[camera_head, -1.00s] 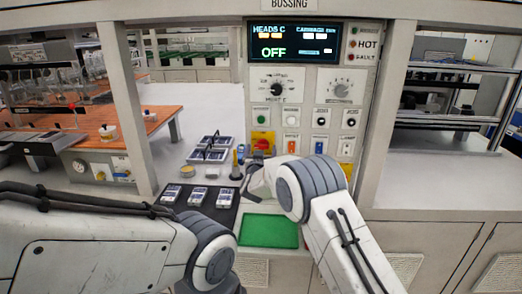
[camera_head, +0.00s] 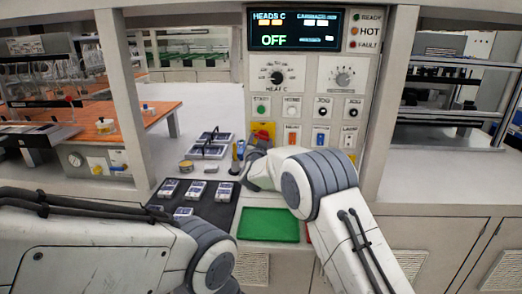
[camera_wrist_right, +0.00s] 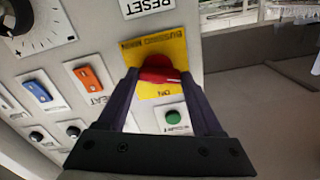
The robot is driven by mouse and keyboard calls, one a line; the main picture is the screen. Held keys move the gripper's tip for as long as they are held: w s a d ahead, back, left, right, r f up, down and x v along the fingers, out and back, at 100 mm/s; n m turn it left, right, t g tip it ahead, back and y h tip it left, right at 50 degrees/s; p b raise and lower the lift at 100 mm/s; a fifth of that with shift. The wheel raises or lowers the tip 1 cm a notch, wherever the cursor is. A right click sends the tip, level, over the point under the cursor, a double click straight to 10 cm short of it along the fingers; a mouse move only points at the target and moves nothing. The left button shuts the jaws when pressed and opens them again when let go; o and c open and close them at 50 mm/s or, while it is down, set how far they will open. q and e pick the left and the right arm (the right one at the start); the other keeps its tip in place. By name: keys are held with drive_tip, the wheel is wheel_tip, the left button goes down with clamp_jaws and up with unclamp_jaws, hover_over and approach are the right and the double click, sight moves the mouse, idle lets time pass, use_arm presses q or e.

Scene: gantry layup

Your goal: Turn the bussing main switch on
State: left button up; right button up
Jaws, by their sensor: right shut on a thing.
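The bussing main switch is a red knob (camera_wrist_right: 157,69) on a yellow plate (camera_wrist_right: 168,46) lettered BUSSING MAIN and ON, upside down in the right wrist view. In the head view the red knob (camera_head: 262,134) is partly hidden behind my right gripper (camera_head: 254,150). In the wrist view the two dark fingers of my right gripper (camera_wrist_right: 160,80) are on either side of the knob, shut on it. The panel display (camera_head: 294,29) reads OFF. My left arm shows at the lower left of the head view, but its gripper is out of sight.
A green START button (camera_head: 261,106), a white button, an orange rocker (camera_head: 292,136) and a blue rocker (camera_head: 320,137) surround the switch. A green tray (camera_head: 268,225) and a dark mat (camera_head: 214,205) with several small packs lie on the counter below.

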drive_tip(key=shift+d+m+b, duration=0.2)
drive_tip(key=shift+m+b, duration=6.05)
drive_tip(key=shift+m, duration=0.85)
drive_tip(key=shift+r, duration=0.1)
drive_tip(key=o, duration=1.4)
drive_tip(key=shift+c, duration=0.2)
